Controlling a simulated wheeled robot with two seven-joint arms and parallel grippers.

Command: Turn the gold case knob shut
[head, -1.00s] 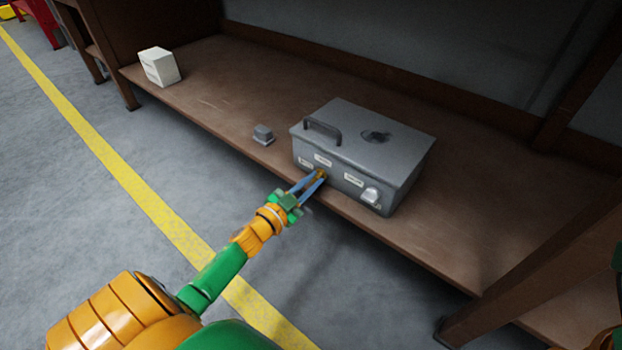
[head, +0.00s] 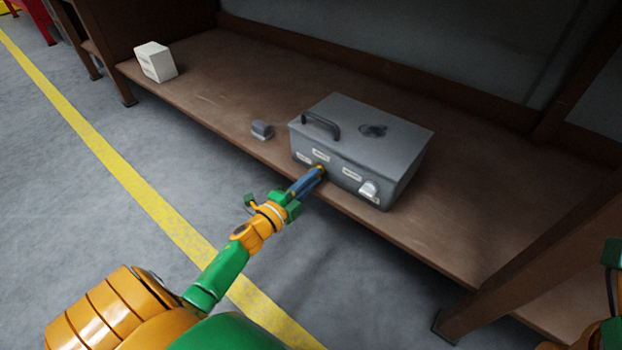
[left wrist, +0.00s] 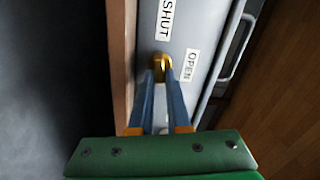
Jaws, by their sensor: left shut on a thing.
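The grey metal case (head: 340,166) sits on the wooden shelf with its labelled front toward me. The gold knob (left wrist: 162,66) is on that front, near labels reading SHUT (left wrist: 165,18) and OPEN (left wrist: 190,65) in the left wrist view. In the head view the knob (head: 321,169) is mostly covered by my left gripper (head: 318,173). The left gripper's blue fingers are closed on the knob, one on each side, as the left wrist view (left wrist: 162,76) shows. Only a small part of my right arm shows at the right edge; its jaws cannot be made out.
A silver knob (head: 369,189) is at the right of the case front, and a dark handle (head: 320,125) is on the lid. A small grey block (head: 262,130) lies left of the case. A white box (head: 156,62) stands farther left. A wooden post (head: 540,250) rises at right.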

